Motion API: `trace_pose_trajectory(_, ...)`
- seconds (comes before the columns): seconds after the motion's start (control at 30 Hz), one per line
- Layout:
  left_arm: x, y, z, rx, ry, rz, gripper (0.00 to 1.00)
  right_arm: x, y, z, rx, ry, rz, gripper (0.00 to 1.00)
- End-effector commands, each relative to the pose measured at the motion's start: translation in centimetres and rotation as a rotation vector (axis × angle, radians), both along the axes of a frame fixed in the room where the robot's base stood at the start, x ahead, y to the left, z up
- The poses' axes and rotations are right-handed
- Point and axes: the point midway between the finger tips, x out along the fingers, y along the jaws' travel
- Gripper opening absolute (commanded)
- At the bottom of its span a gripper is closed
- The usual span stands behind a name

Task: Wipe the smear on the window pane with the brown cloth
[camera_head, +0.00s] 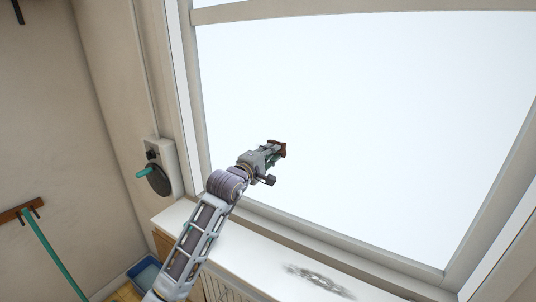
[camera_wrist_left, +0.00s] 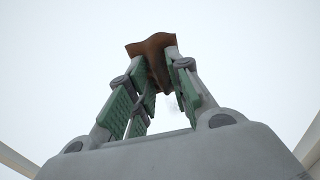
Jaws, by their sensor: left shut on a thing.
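The brown cloth (camera_head: 277,147) is pinched in the fingertips of my left gripper (camera_head: 270,152), in front of the lower left part of the window pane (camera_head: 370,120). In the left wrist view the cloth (camera_wrist_left: 152,46) hangs between the green-padded fingers (camera_wrist_left: 155,70), which are shut on it. I cannot tell whether the cloth touches the glass. The pane looks bright white. My right gripper is not in view.
A white sill (camera_head: 255,248) runs below the pane, with a dark grey mark (camera_head: 318,281) on it. The window frame (camera_head: 190,100) borders the glass. A round wall fitting with a green handle (camera_head: 158,178) is at left. A green-handled tool (camera_head: 50,250) hangs at far left.

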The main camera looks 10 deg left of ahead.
Motion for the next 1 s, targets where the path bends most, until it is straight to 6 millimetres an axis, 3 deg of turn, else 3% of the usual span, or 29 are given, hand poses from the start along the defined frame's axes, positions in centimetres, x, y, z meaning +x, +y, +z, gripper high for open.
trace_pose_trajectory(1.0, -0.1, 0.1, 1.4, 0.001, -0.001, 0.000, 0.01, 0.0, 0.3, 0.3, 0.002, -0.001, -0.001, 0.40)
